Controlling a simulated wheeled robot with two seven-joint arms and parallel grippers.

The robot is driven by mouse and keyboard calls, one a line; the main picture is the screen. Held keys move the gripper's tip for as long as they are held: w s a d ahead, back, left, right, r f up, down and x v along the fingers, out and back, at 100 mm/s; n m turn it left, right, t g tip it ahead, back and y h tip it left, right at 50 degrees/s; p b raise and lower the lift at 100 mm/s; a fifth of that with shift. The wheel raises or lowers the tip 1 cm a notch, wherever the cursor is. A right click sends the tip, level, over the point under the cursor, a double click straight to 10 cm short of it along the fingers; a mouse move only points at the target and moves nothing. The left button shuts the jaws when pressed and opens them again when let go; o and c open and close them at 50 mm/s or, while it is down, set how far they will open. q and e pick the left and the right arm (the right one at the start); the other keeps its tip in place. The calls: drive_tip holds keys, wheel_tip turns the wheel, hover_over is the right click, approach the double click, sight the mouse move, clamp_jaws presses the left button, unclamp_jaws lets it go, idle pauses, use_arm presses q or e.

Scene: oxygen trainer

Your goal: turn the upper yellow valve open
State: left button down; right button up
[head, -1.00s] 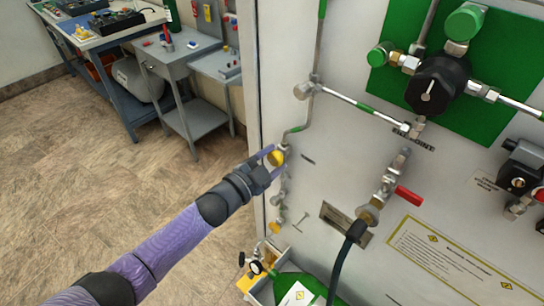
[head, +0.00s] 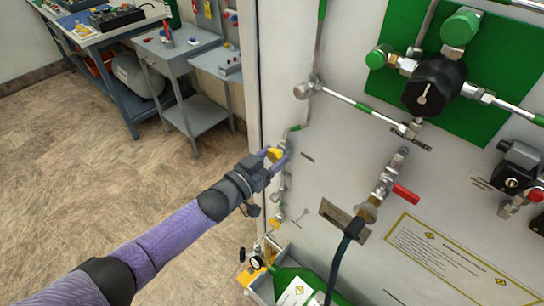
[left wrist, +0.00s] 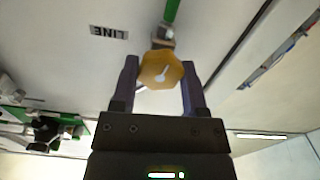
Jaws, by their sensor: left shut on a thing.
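The upper yellow valve (head: 275,154) is a small yellow knob on a thin pipe near the left edge of the white panel. My left gripper (head: 277,160) is at this knob, its two purple fingers on either side of it and shut on it. In the left wrist view the yellow valve (left wrist: 161,70) shows as a rounded, lobed knob with a pale pointer mark, between the fingertips of the left gripper (left wrist: 158,85). A lower yellow valve (head: 276,222) sits further down the same pipe, partly hard to make out. My right gripper is not in view.
A black regulator (head: 434,88) on a green plate, a red-handled valve (head: 404,194) and a dark hose (head: 343,262) are to the right. A grey side table (head: 180,50) and open floor lie left.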

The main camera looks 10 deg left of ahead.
use_arm(q)
drive_tip(key=shift+f+n, duration=0.1)
drive_tip(key=shift+n, duration=0.8)
drive_tip(key=shift+c, duration=0.5)
unclamp_jaws()
drive_tip(key=shift+s, duration=0.1)
drive_tip(key=p+v, duration=0.2)
drive_tip(key=v, duration=0.8)
